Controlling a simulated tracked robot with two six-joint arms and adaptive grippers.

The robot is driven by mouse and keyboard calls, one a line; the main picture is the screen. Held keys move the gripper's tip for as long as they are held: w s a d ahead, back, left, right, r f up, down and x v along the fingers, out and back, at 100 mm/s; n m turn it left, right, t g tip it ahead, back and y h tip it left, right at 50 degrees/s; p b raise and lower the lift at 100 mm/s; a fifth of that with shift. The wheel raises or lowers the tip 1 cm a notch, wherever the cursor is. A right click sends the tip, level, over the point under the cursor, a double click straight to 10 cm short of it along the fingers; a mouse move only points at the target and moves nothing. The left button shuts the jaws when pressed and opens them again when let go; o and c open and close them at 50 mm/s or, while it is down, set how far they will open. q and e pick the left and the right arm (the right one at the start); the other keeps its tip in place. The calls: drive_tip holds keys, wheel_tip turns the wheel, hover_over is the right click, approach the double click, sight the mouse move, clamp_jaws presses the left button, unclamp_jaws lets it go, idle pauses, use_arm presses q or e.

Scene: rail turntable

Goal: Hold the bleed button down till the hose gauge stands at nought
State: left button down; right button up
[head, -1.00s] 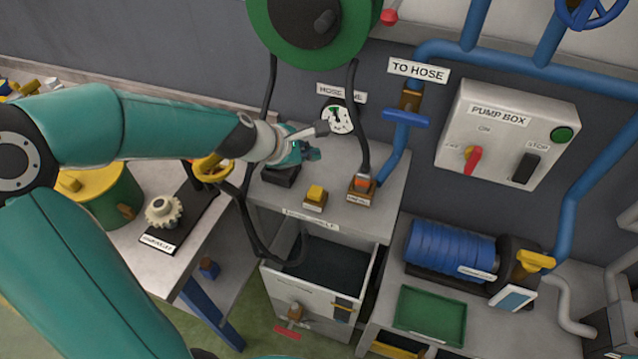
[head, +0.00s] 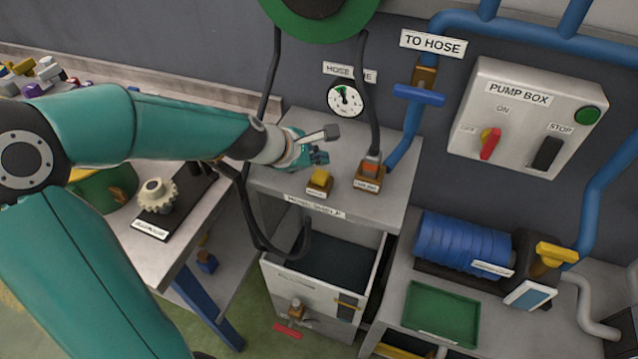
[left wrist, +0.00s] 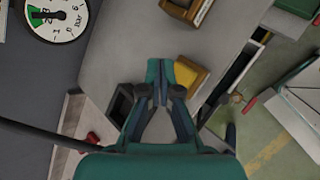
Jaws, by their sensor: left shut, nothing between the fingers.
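The yellow bleed button (head: 320,177) stands on a small labelled base on the grey bench top; it also shows in the left wrist view (left wrist: 192,75). My left gripper (head: 318,158) is shut and empty, its tips just behind the button in the head view. In the left wrist view, the shut fingertips (left wrist: 166,72) lie beside the button, and I cannot tell whether they touch it. The round hose gauge (head: 346,99) is on the wall behind, with a green sector; it shows partly in the left wrist view (left wrist: 55,14). Its exact reading is unclear. My right gripper is not seen.
An orange-topped hose coupling block (head: 369,172) stands right of the button, with a black hose rising from it. The pump box (head: 525,120) is on the wall at right. A gear (head: 155,194) stands on the left table.

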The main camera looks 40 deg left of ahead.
sight(325, 172)
use_arm(q)
drive_tip(key=shift+f+b, duration=0.5)
drive_tip(key=shift+f, duration=0.45)
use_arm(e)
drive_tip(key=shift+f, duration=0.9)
use_arm(q)
drive_tip(key=shift+f+b, duration=0.35)
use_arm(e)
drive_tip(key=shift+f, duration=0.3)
use_arm(q)
drive_tip(key=shift+f+b, duration=0.5)
drive_tip(key=shift+f, duration=0.05)
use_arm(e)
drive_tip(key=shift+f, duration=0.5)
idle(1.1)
use_arm(q)
drive_tip(key=shift+r+p, duration=1.05)
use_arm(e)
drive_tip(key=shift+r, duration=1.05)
use_arm(q)
wheel_tip(325, 172, up, 5)
drive_tip(key=p, duration=0.5)
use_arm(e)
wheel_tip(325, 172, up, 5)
